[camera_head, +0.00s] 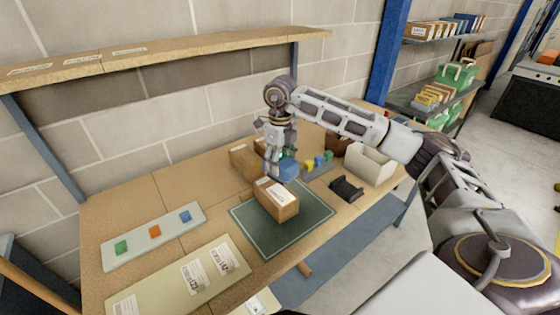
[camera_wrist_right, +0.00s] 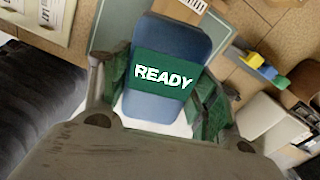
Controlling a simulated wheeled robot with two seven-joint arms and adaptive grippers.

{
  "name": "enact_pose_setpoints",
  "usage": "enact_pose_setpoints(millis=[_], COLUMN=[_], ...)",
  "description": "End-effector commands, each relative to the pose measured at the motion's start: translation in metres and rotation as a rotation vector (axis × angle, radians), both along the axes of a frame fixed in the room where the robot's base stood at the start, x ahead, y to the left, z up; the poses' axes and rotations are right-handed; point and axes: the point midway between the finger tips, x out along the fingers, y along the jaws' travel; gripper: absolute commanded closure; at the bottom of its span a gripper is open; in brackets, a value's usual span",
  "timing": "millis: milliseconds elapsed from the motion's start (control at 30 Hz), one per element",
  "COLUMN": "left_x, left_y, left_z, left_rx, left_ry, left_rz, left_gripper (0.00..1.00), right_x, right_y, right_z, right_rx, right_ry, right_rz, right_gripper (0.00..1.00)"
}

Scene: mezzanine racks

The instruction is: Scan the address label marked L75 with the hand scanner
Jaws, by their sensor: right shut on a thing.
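My right gripper (camera_head: 276,150) is shut on the blue hand scanner (camera_head: 288,169) and holds it above the cardboard box (camera_head: 285,213) on the green mat. In the right wrist view the scanner (camera_wrist_right: 168,48) sits between the green-padded fingers, and its screen reads READY. A pale board (camera_head: 165,293) at the table's front left bears address labels (camera_head: 195,278), (camera_head: 224,261) with large marks and bars. The marks are too small for me to tell which label is L75. Part of the board also shows at the upper left of the wrist view (camera_wrist_right: 28,22). My left gripper is not in view.
The box with a white label stands on the green mat (camera_head: 303,232). A black cradle (camera_head: 346,188), a white bin (camera_head: 369,164) and small colored blocks (camera_head: 318,162) lie to the right. A strip with three colored buttons (camera_head: 153,235) is at left. A shelf (camera_head: 165,55) overhangs the back.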

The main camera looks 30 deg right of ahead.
Motion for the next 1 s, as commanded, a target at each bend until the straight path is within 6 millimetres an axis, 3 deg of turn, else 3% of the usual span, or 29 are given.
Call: enact_pose_setpoints(millis=[700, 1000], left_x=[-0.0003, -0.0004], left_y=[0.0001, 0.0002], left_z=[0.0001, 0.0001], left_rx=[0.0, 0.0], left_ry=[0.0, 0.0], left_rz=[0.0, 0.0], left_gripper=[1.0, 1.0], right_x=[-0.0006, -0.0006], right_y=[0.0, 0.0], right_z=[0.0005, 0.0005], right_rx=[0.001, 0.0], right_ry=[-0.001, -0.002], right_rz=[0.335, 0.38], right_gripper=[0.72, 0.72])
